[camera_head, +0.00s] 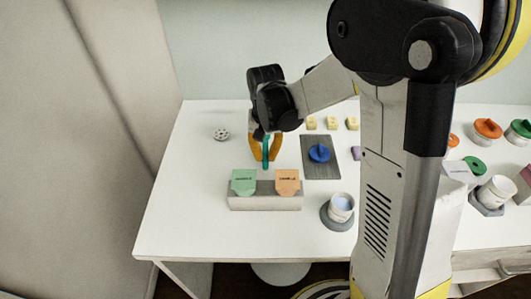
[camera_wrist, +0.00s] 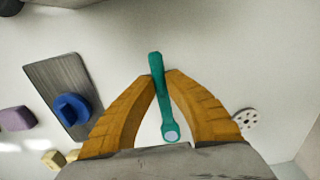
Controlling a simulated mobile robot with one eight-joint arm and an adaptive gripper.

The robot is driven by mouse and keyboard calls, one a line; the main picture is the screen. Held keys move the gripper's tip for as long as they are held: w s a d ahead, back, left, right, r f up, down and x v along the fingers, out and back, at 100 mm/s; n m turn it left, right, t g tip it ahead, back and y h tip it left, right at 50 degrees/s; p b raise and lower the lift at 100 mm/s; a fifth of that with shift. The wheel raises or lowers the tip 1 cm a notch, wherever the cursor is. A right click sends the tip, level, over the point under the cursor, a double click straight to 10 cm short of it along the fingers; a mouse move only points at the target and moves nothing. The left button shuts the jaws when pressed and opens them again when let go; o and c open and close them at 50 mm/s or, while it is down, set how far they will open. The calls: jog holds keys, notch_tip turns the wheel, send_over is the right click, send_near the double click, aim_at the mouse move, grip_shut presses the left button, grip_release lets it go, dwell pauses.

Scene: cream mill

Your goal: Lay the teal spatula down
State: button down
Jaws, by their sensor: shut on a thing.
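The teal spatula (camera_wrist: 161,95) is between the two orange fingers of my gripper (camera_wrist: 161,73), which is shut on it. In the head view the spatula (camera_head: 265,155) hangs roughly upright below my gripper (camera_head: 266,158), over the white table behind the grey card block. Its lower end looks close to the tabletop, but I cannot tell whether it touches. In the wrist view one end of it points toward the camera and shows a pale round face.
The grey block (camera_head: 264,202) holds a green card (camera_head: 244,182) and an orange card (camera_head: 288,182). A dark mat (camera_head: 334,170) with a blue object (camera_head: 319,153) lies to the right. A white cup (camera_head: 342,206) stands nearer. The table's left part is mostly clear around a perforated disc (camera_head: 221,134).

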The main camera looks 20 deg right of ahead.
jog(key=shift+f, duration=0.15)
jog(key=shift+f+b, duration=0.25)
jog(key=shift+b, duration=0.1)
jog(key=shift+f, duration=0.15)
dwell(0.4)
jog(key=shift+f+b, duration=0.25)
jog(key=shift+b, duration=0.1)
jog(key=c, duration=1.4)
grip_release()
jog(key=shift+r, duration=0.1)
notch_tip(320, 180, up, 12)
jog(key=shift+f, duration=0.1)
